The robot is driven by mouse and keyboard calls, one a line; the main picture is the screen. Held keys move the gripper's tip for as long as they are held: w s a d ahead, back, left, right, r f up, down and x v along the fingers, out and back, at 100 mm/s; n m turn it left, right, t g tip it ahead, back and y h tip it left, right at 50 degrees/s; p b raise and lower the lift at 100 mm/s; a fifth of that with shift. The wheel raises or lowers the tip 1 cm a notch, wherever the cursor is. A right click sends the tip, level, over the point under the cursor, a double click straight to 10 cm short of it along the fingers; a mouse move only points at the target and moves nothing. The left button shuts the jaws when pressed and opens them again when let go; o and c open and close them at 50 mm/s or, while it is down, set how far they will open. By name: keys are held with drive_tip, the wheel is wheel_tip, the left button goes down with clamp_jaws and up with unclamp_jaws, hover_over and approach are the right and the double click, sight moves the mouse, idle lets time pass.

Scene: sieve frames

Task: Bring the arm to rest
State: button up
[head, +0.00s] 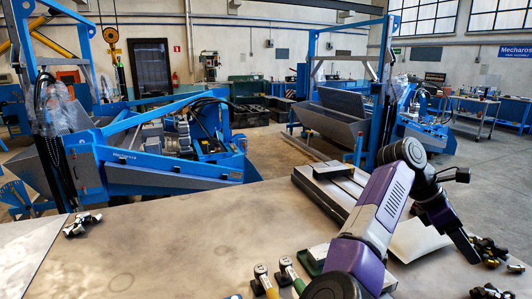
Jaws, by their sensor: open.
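My arm, with purple and black links, rises from the front of the table and bends over to the right in the head view. My gripper (472,257) is at the end of the black forearm, pointing down toward the table's right side. It is open, and I see nothing held in it. It is close to a pile of small dark and yellowish parts (490,249); whether it touches them I cannot tell.
The table (170,255) is mostly bare at left and centre. Small black-and-white parts (82,223) lie at far left. A yellow-handled tool (264,280) and green-handled tool (291,274) lie in front. A grey railed fixture (328,194) and pale plate (418,240) lie by my arm.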

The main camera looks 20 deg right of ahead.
drive_tip(key=s+d+n+g+h, duration=0.1)
drive_tip(key=s+d+g+h, duration=0.2)
drive_tip(key=s, duration=0.4)
drive_tip(key=s+a+r+n+g+h, duration=0.2)
drive_tip(key=s+a+r+n+h, duration=0.15)
drive_tip(key=r+n+h, duration=0.7)
drive_tip(key=w+a+f+n+t, duration=0.15)
drive_tip(key=a+n+t, duration=0.35)
drive_tip(key=n+t, duration=0.55)
drive_tip(key=a+f+n+t+y, duration=0.1)
drive_tip(key=a+f+n+t, duration=0.3)
drive_tip(key=n+t, duration=0.65)
drive_tip(key=w+a+f+n+t, duration=0.1)
drive_tip(key=a+f+n+t, duration=0.1)
drive_tip(key=a+n+t, duration=0.65)
drive_tip(key=s+a+f+n+t+y, duration=0.35)
drive_tip(key=a+f+n+y, duration=0.45)
drive_tip(key=n+y, duration=0.55)
drive_tip(key=s+a+f+n+g+y, duration=0.5)
drive_tip(key=s+a+f+n+g, duration=0.3)
drive_tip(key=s+a, duration=0.45)
wheel_tip(320, 180, down, 11)
drive_tip(key=t+b, duration=0.1)
drive_tip(key=b, duration=0.9)
drive_tip(key=shift+a, duration=0.45)
